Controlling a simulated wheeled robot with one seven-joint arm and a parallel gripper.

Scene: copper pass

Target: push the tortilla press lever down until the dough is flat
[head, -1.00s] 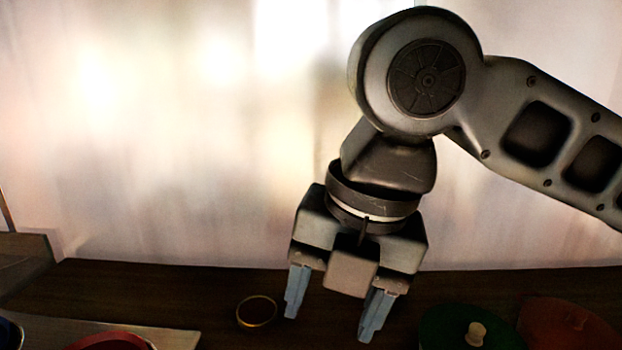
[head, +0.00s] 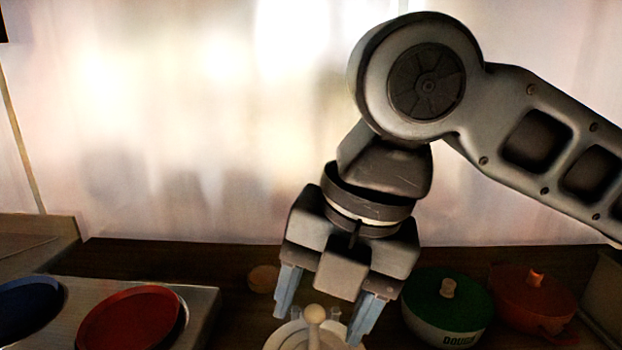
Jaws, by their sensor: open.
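A pale round tortilla press (head: 285,338) shows at the bottom centre in the head view, cut off by the lower edge. A pale lever with a rounded knob (head: 315,314) stands up from it. My gripper (head: 322,308) points down with its two blue-grey fingers apart and empty. In the picture the knob lies between the fingertips; I cannot tell whether they touch it or how far apart in depth they are. No dough is visible in the press.
A white pot marked DOUGH with a green lid (head: 449,292) and an orange lidded pot (head: 533,292) stand at right. Red (head: 128,318) and blue (head: 28,308) round pans sit on a pale metal surface (head: 203,304) at left. A small round item (head: 263,279) is behind the gripper.

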